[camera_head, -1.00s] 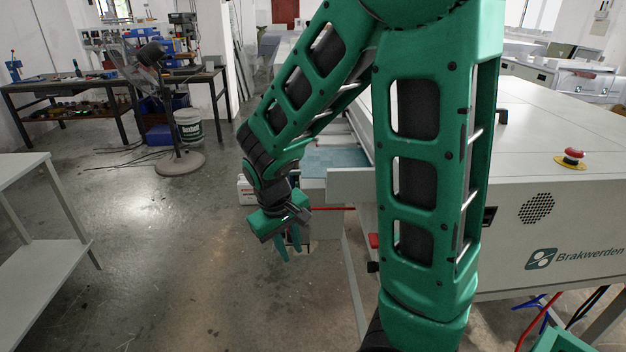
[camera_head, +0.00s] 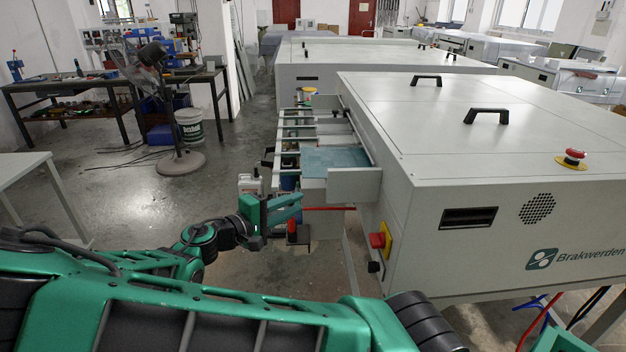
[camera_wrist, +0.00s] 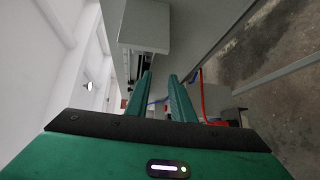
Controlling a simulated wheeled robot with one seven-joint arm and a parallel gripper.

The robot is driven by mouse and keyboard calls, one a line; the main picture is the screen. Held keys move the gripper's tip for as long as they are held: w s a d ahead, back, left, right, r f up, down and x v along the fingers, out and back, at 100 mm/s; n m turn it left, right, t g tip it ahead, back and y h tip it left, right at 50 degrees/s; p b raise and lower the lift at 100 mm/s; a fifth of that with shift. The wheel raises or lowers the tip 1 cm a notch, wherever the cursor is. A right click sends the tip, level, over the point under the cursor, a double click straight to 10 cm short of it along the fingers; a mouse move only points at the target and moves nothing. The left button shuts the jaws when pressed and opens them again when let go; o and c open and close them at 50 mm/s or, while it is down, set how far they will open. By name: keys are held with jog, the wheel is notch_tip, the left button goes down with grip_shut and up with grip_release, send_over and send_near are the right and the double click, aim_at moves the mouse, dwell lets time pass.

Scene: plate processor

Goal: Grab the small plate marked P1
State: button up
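A flat blue-grey plate (camera_head: 335,158) lies on the feed opening of the plate processor (camera_head: 440,190), in the middle of the head view. I can read no P1 mark on any plate. My gripper (camera_head: 298,206) is below and to the left of that plate, beside the front of the machine, with its fingers pointing right. In the wrist view my gripper (camera_wrist: 160,78) has its two green fingers apart with nothing between them. No plate can be made out in the wrist view.
A grey box-shaped panel (camera_head: 354,185) juts out in front of the blue-grey plate. A red knob (camera_head: 377,240) sits on the machine's near side. A white container (camera_head: 249,184) stands behind my gripper. A table (camera_head: 25,172) stands at left; floor between is clear.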

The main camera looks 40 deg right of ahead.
jog(key=w+d+r+t+h, duration=0.1)
jog(key=w+d+r, duration=0.2)
jog(key=d, duration=0.5)
dwell(0.6)
grip_shut()
jog(key=shift+r, duration=1.25)
